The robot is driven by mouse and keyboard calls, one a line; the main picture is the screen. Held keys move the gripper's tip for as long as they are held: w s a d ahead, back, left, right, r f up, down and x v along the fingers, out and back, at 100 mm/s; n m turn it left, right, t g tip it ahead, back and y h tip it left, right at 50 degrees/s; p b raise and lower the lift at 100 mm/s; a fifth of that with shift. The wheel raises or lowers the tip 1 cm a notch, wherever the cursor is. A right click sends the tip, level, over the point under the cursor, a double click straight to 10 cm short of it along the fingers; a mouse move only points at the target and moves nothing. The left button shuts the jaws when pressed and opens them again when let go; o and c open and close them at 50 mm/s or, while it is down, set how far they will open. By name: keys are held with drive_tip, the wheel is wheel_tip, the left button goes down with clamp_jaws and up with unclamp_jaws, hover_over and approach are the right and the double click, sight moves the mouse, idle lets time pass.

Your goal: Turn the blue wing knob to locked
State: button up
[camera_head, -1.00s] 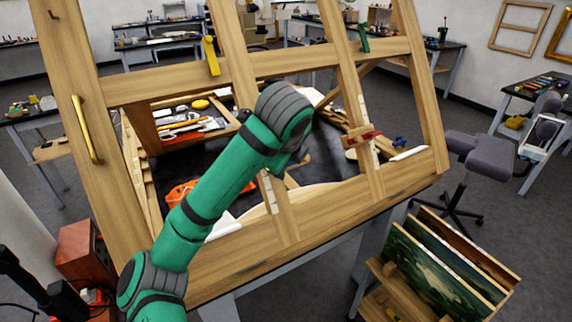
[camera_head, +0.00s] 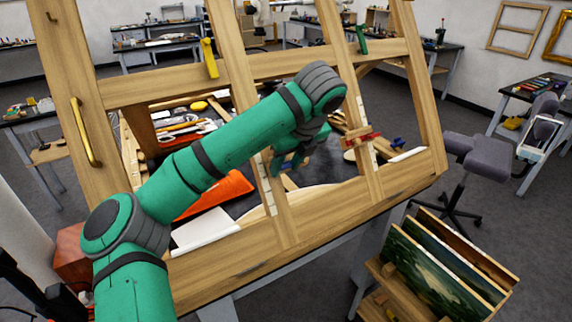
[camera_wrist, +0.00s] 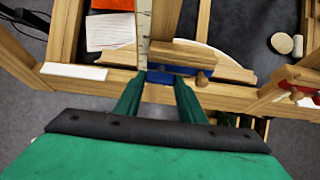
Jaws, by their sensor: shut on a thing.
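The blue wing knob (camera_wrist: 165,77) shows in the wrist view as a blue piece lying across the picture at the wooden frame's edge. My gripper (camera_wrist: 158,84) has its two green fingers on either side of this blue piece and is shut on it. The fingers hide part of it, and I cannot read any locked mark.
A red clamp (camera_head: 360,138) sits on the right upright, with another blue piece (camera_head: 398,142) beside it. A white sheet (camera_head: 205,232) and an orange item (camera_head: 222,193) lie behind the frame. Framed paintings (camera_head: 435,270) stand at the lower right, by a grey chair (camera_head: 478,155).

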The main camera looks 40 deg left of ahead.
idle(0.4)
drive_tip(key=o, duration=1)
drive_tip(key=shift+o, duration=0.2)
drive_tip(key=v, duration=1)
drive_tip(key=shift+d+r, duration=0.2)
drive_tip(key=shift+r, duration=0.15)
